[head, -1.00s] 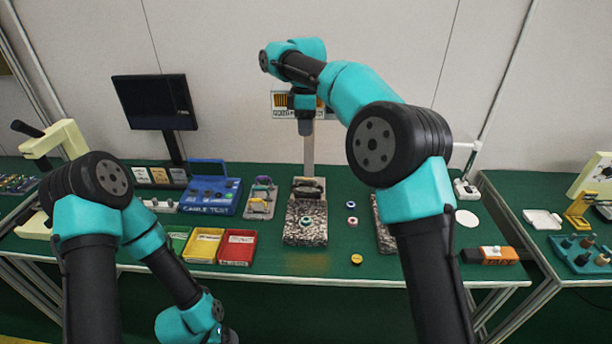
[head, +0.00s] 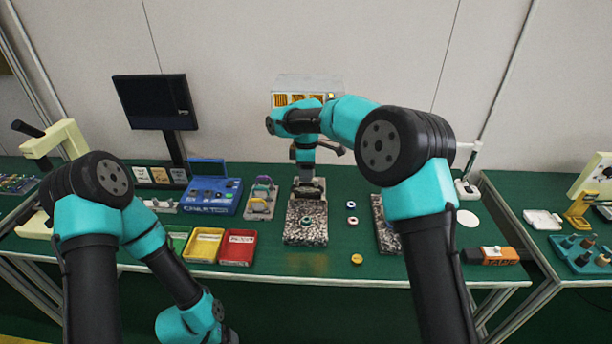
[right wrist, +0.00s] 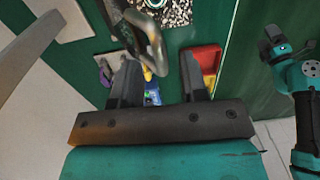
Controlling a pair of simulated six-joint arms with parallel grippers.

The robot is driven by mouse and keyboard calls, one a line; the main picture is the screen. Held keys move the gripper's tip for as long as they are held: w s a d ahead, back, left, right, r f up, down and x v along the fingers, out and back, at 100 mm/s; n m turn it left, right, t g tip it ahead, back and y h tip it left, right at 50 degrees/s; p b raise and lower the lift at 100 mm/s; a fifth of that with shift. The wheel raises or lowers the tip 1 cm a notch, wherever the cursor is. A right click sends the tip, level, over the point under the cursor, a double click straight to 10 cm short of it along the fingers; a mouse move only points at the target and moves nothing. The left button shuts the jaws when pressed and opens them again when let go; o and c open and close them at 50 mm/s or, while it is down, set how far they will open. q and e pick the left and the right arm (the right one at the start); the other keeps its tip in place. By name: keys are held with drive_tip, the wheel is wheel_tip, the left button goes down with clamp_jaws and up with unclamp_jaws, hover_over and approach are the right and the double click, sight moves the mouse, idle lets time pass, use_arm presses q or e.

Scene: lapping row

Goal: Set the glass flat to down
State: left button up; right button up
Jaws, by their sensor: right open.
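A small dark fixture with a grey handle (head: 308,188) stands at the back of a speckled granite slab (head: 306,237). I cannot clearly make out the glass flat itself. In the right wrist view the grey looped handle (right wrist: 152,42) rises near my fingers, left of the gap between them. My right gripper (head: 307,170) is above the fixture in the head view, small and dark against it. The right wrist view shows its two fingers (right wrist: 160,78) apart, with nothing clearly between them. My left gripper is out of view below the head picture's edge.
Yellow (head: 206,245) and red (head: 238,247) trays and a blue case (head: 212,195) lie left of the slab. Small rings (head: 352,221), a yellow disc (head: 357,259) and a second granite slab (head: 386,228) lie to its right. A monitor (head: 155,102) stands back left.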

drive_tip(key=shift+f, duration=0.8)
drive_tip(key=shift+c, duration=0.3)
clamp_jaws()
